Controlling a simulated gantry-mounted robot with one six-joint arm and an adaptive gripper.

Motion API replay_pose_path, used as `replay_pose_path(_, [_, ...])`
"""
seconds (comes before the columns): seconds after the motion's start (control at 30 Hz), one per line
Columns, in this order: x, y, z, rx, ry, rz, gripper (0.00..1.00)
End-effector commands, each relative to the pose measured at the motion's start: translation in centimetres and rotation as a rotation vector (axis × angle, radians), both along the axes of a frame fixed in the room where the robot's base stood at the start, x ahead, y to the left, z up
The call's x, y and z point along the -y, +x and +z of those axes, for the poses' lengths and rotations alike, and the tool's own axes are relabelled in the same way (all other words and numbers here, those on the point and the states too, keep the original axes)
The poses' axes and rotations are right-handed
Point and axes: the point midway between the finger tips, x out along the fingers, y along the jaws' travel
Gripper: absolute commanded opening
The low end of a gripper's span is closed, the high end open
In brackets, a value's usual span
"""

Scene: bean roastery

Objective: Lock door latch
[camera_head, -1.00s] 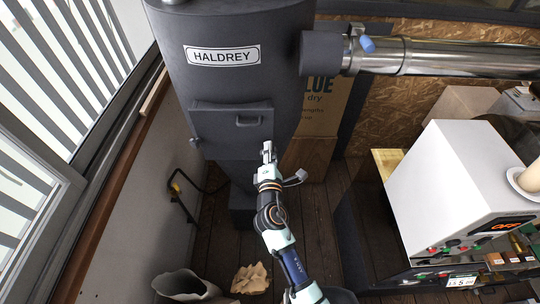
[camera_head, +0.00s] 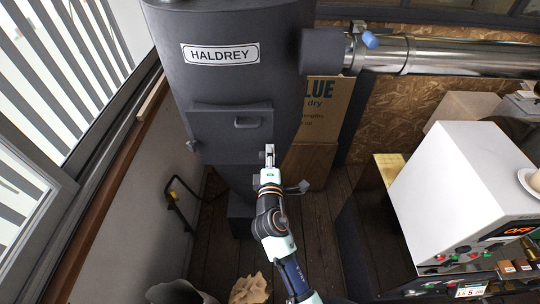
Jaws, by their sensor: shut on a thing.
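The door (camera_head: 219,138) is a dark grey panel on the front of the dark cylinder marked HALDREY, and it looks closed. A bar handle (camera_head: 248,122) sits on its upper right part. My gripper (camera_head: 269,152) is at the door's lower right edge, with its narrow fingers together. It is shut on a small part there, which appears to be the door latch. The fingers hide most of that part, so the latch's position cannot be told. A dark knob (camera_head: 193,146) sticks out at the door's lower left edge.
A shiny metal pipe (camera_head: 450,57) runs right from the cylinder. A cardboard box (camera_head: 321,110) stands behind on the right. A white machine (camera_head: 455,190) fills the right side. A paper bag (camera_head: 250,289) and a grey bin (camera_head: 180,292) are at the bottom.

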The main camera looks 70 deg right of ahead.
Motion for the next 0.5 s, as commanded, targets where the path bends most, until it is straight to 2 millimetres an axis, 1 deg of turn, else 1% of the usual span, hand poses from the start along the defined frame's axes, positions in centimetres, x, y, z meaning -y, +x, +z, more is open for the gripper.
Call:
replay_pose_path(0.17, [0.01,-0.02,-0.02,0.0,0.001,-0.001,0.0])
replay_pose_path(0.2, [0.01,-0.02,-0.02,0.0,0.001,-0.001,0.27])
replay_pose_path(0.27, [0.01,-0.02,-0.02,0.0,0.001,-0.001,0.37])
replay_pose_path(0.3, [0.01,-0.02,-0.02,0.0,0.0,-0.001,0.44])
replay_pose_path(0.33, [0.01,-0.02,-0.02,0.0,0.0,-0.001,0.47])
replay_pose_path(0.5, [0.0,-0.01,-0.01,-0.001,0.0,0.0,0.47])
